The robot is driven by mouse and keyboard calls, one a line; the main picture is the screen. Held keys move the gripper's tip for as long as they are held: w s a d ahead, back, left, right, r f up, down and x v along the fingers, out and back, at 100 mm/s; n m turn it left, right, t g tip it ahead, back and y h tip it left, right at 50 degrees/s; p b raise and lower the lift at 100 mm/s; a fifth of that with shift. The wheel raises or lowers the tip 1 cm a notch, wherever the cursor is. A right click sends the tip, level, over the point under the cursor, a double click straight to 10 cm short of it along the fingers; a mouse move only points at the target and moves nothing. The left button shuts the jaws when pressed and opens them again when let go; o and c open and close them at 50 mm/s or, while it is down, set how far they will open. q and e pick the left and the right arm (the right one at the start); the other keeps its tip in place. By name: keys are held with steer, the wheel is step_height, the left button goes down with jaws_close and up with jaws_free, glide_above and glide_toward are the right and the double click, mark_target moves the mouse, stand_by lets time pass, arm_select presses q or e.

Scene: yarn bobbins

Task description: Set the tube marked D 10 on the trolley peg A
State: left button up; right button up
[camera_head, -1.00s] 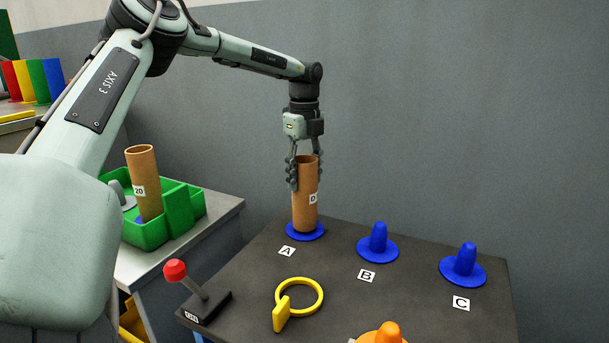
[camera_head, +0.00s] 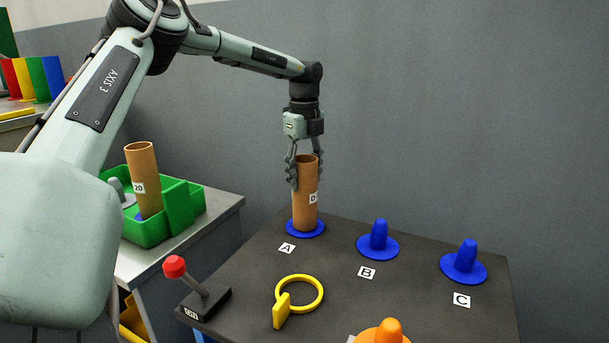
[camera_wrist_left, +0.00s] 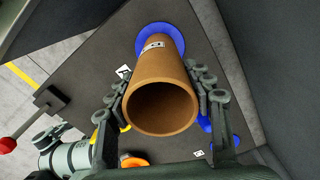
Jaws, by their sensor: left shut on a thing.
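The brown cardboard tube (camera_head: 305,200) with a white label starting with D stands upright at peg A. Its lower end is at the blue round base (camera_head: 291,233) behind the label A (camera_head: 287,248), and the peg itself is hidden. My left gripper (camera_head: 305,178) points down and is shut on the upper part of the tube. In the left wrist view the tube (camera_wrist_left: 162,85) lies between the two fingers, with its open end toward the camera and the blue base (camera_wrist_left: 150,35) at its far end. My right gripper is not in view.
Blue pegs B (camera_head: 378,240) and C (camera_head: 466,263) are bare. A yellow ring (camera_head: 300,281), a red-knobbed lever (camera_head: 190,280) and an orange cone (camera_head: 385,332) are on the trolley top nearer the camera. A green crate (camera_head: 150,232) at left holds another tube (camera_head: 143,180).

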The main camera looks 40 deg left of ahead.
arm_select(q)
steer(key=shift+f, duration=0.1)
steer(key=o, duration=1.2)
step_height(320, 180, up, 12)
steer(key=shift+r, duration=0.1)
